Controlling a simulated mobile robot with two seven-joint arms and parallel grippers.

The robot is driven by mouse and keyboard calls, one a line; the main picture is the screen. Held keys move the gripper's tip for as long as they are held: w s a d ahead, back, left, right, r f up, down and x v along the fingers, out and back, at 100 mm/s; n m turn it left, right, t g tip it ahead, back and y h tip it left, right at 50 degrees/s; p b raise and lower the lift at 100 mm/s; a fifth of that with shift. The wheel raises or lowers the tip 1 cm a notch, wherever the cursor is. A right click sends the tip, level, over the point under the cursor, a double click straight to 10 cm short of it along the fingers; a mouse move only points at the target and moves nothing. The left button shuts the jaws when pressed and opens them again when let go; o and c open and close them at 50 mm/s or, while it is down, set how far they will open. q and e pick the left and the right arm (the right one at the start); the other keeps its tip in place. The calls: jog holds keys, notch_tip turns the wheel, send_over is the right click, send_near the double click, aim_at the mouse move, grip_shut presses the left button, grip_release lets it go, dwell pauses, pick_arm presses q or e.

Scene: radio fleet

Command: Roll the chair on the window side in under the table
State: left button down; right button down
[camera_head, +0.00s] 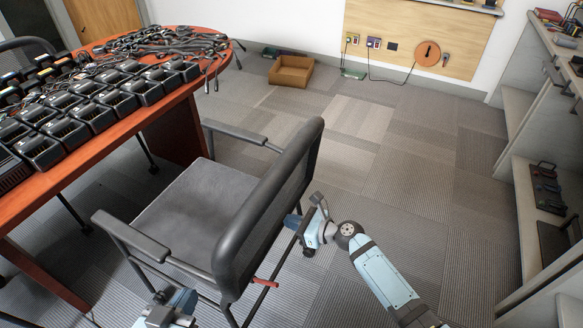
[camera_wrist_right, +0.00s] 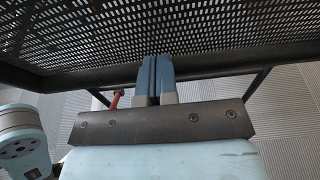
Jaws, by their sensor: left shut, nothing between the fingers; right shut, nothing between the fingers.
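The grey chair (camera_head: 190,205) with black armrests and a mesh back stands beside the red-brown table (camera_head: 160,118), its seat facing the table edge and its back towards me. My right gripper (camera_head: 293,221) is shut and empty at the outer face of the backrest. In the right wrist view its fingertips (camera_wrist_right: 157,62) are up against or very near the backrest's lower bar (camera_wrist_right: 215,70); contact is not certain. My left gripper (camera_head: 168,305) is low at the bottom edge, behind the chair's left side, shut; its fingertips are not clear. No window shows.
Several black chargers and radios (camera_head: 95,105) and cables crowd the tabletop. Another dark chair (camera_head: 27,48) stands at the far left. A cardboard box (camera_head: 291,72) lies by the back wall. Grey shelving (camera_head: 520,130) lines the right.

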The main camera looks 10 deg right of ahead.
jog(key=shift+w+a, duration=0.5)
jog(key=shift+a, duration=0.3)
